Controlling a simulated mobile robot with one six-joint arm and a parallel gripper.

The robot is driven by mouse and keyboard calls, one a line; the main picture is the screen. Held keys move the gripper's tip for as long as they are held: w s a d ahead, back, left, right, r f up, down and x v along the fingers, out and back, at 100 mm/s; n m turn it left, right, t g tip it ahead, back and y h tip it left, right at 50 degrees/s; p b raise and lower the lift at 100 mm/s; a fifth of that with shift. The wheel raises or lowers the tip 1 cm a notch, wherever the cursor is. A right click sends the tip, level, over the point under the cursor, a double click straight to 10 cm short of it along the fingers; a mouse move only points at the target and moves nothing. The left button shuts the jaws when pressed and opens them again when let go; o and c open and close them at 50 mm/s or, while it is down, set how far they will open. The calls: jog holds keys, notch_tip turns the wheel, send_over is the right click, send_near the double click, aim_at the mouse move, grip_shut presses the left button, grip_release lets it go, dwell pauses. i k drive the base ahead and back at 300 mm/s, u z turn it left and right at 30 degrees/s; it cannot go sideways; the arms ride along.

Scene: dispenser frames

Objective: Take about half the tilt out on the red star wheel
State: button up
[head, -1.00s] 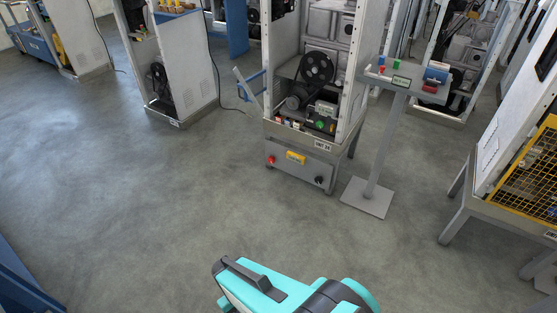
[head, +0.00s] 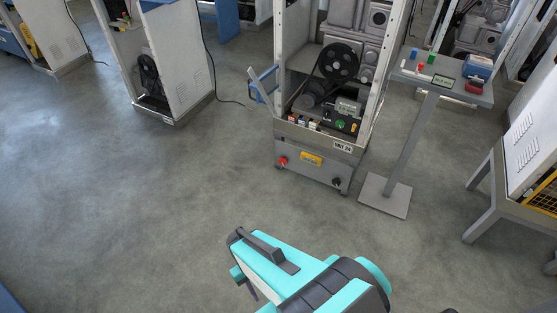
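A small red knob (head: 282,161), which looks like the red star wheel, sits at the left of the grey front panel of the machine marked UNIT 24 (head: 343,146). It is too small to make out its shape or any tilt setting. A black knob (head: 336,181) is at the panel's right and a yellow label (head: 311,159) between them. My teal and black arm is at the bottom, well short of the machine. My gripper (head: 246,262) seems to be at its left end; I cannot make out separate fingertips. Nothing touches the red knob.
Inside the machine are a black pulley (head: 339,62) and a green button (head: 340,125). A grey pedestal stand (head: 398,160) with small coloured items on top stands close at its right. A white cabinet (head: 180,60) stands back left. The floor before the machine is clear.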

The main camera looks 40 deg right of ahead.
aim_at(282, 161)
jog(key=u, duration=0.3)
jog(key=i, duration=1.15)
jog(key=u, duration=0.45)
